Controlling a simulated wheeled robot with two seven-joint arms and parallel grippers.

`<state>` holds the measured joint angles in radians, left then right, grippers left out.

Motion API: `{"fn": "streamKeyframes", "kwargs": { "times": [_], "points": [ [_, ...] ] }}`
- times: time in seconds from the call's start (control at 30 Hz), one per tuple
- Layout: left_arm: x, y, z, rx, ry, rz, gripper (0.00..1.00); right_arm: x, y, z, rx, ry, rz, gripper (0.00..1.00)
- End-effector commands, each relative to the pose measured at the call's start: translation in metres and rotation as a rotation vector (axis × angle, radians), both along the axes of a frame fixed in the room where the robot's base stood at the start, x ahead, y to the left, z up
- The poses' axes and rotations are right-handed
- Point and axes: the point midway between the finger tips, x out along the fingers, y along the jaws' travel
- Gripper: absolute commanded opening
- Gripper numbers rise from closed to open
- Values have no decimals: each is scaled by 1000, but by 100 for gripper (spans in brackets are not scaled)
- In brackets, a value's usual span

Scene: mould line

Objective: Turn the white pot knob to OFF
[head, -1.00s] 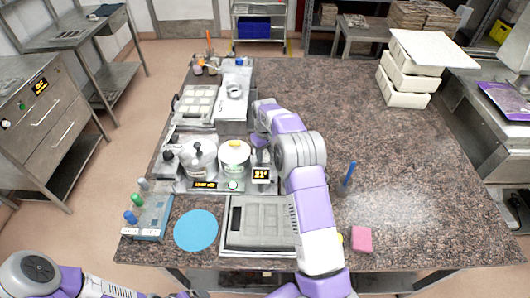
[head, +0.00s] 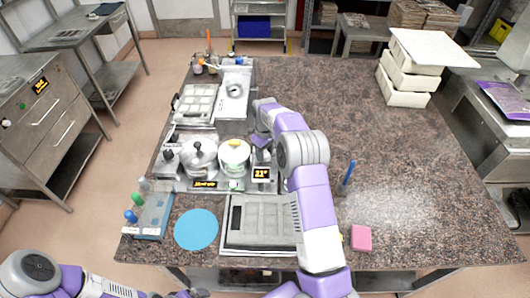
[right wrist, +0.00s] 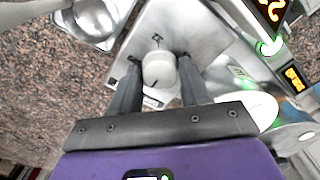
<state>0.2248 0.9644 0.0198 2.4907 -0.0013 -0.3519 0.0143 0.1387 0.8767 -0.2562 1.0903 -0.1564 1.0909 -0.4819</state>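The white pot (head: 235,158) stands on the melting station, right of a second pot (head: 198,157) with a black lid knob. In the right wrist view, a pale round knob (right wrist: 159,70) with a dark pointer line sits on a metal panel. My right gripper (right wrist: 158,66) has one finger on each side of this knob, seemingly touching it. In the head view the knob is hidden by my right arm. My left arm is low at the left, its fingers not clear.
A display (head: 261,174) reading about 21° stands right of the white pot. A blue disc (head: 196,229), a grey mould (head: 260,222) and a pink block (head: 361,238) lie in front. A blue upright stick (head: 348,173) stands right of my arm. The table's right side is mostly clear.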

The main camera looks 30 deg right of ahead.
Motion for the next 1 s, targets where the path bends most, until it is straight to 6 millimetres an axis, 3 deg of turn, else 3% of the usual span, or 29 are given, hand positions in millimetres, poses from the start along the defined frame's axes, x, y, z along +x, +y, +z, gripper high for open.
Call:
{"fn": "streamKeyframes", "kwargs": {
  "times": [0.03,0.13,0.47,0.8,1.0],
  "points": [
    [0,0,0,0,0,0,100,0,0,1,-1,-1,0,54],
    [0,0,0,0,0,0,100,0,0,0,0,0,-1,68],
    [0,0,0,0,0,0,100,0,0,4,0,-1,-2,68],
    [0,0,1,0,0,0,100,1,0,58,0,-3,-2,68],
    [0,0,2,0,0,0,100,0,0,75,0,-1,-2,68]
  ]
}}
